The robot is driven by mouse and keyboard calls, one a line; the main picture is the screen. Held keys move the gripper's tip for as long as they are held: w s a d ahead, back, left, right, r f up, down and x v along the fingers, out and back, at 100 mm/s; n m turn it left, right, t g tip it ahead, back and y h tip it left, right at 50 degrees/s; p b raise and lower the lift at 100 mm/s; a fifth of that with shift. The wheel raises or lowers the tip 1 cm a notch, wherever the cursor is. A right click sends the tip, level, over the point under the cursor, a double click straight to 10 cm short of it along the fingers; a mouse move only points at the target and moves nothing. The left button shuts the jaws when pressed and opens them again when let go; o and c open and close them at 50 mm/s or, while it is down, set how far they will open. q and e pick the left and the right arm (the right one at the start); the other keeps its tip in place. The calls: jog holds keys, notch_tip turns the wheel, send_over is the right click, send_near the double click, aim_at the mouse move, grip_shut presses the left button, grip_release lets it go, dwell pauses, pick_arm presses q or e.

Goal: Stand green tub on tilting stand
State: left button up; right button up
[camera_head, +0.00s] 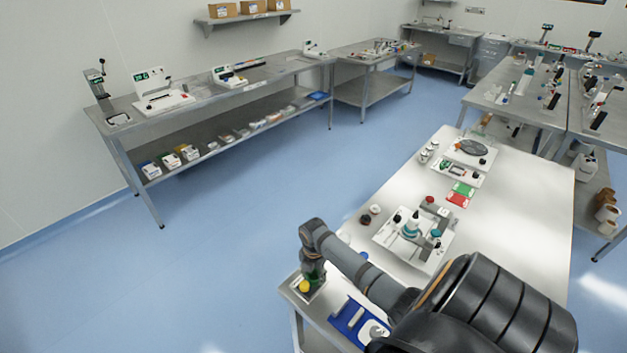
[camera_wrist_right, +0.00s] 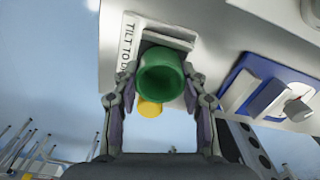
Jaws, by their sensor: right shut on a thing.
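The tilting stand (camera_wrist_right: 165,38), a light frame with a "TILT TO" label, shows just behind the tub. A round yellow part (camera_wrist_right: 150,108) shows beside the tub; it also shows in the head view (camera_head: 304,286). Whether the tub touches the stand is hidden. My left gripper is not in view.
A blue tray (camera_head: 352,318) with white items lies close beside the stand; it also shows in the right wrist view (camera_wrist_right: 262,90). The white table (camera_head: 510,210) to the right carries a white fixture (camera_head: 392,236) and small parts. Open blue floor lies to the left.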

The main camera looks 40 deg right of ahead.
jog(key=shift+f, duration=0.1)
dwell(0.3)
jog(key=o, duration=1.1)
jog(key=shift+o, duration=0.2)
jog(key=shift+o, duration=1.1)
notch_tip(320, 180, up, 5)
jog(key=p, duration=0.5)
notch_tip(320, 180, up, 2)
jog(key=shift+p, duration=0.55)
